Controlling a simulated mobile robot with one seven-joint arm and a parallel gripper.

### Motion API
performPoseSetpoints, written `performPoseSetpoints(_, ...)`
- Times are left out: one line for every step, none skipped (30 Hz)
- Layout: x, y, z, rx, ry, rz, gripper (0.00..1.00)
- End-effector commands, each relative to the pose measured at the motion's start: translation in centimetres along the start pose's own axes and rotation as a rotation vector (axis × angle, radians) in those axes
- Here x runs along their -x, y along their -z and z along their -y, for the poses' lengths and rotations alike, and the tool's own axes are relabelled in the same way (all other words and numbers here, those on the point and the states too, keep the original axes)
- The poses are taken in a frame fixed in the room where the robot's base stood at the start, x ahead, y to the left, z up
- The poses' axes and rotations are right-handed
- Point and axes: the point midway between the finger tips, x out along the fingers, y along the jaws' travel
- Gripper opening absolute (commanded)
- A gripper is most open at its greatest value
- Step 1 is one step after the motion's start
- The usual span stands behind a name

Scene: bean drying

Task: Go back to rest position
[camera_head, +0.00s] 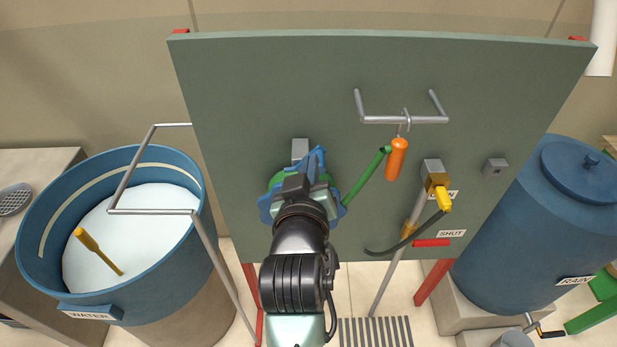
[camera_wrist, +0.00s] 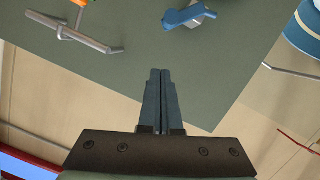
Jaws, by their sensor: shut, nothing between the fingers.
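My gripper (camera_head: 298,183) is in front of the green upright panel (camera_head: 260,90), left of its middle in the head view. The wrist view shows its two dark fingers (camera_wrist: 160,95) shut together with nothing between them. In the head view my gripper and wrist partly cover a blue and green fitting (camera_head: 316,160) on the panel. I cannot tell from the head view how far the fingers are from it. In the wrist view the fingertips point at bare panel and touch nothing visible.
An orange handle (camera_head: 396,158) hangs from a metal rail (camera_head: 405,120), with a green rod (camera_head: 366,176) beside it. A yellow tap (camera_head: 439,192) with a dark hose is to the right. A blue water tub (camera_head: 30,240) stands left, a lidded rain barrel (camera_head: 540,225) right.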

Motion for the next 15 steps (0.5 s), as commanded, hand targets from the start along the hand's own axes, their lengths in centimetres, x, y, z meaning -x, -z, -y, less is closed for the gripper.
performPoseSetpoints(0.7,-0.2,0.1,0.0,0.001,-0.002,0.0)
performPoseSetpoints(1.0,-0.2,0.1,0.0,0.001,-0.001,0.0)
performPoseSetpoints(1.4,-0.1,0.1,0.0,0.001,-0.001,0.0)
performPoseSetpoints(1.6,-0.1,0.1,0.0,0.001,-0.001,0.0)
performPoseSetpoints(1.8,-0.1,0.1,0.0,0.001,-0.001,0.0)
performPoseSetpoints(2.0,-0.1,0.1,0.0,0.001,0.0,0.0)
performPoseSetpoints(2.2,-0.1,0.0,0.0,0.001,0.0,0.0)
performPoseSetpoints(2.3,-0.1,0.0,0.0,0.001,0.0,0.0)
performPoseSetpoints(2.4,0.0,0.0,0.0,0.001,0.0,0.0)
performPoseSetpoints(2.4,0.0,0.0,0.0,0.001,0.0,0.0)
performPoseSetpoints(2.5,0.0,0.0,0.0,0.001,0.0,0.0)
performPoseSetpoints(2.5,0.0,0.0,0.0,0.0,0.0,0.0)
performPoseSetpoints(2.5,0.0,0.0,0.0,0.001,0.0,0.0)
performPoseSetpoints(2.5,0.0,0.0,0.0,0.001,0.0,0.0)
performPoseSetpoints(2.5,0.7,-0.3,-0.006,-0.005,-0.019,0.0)
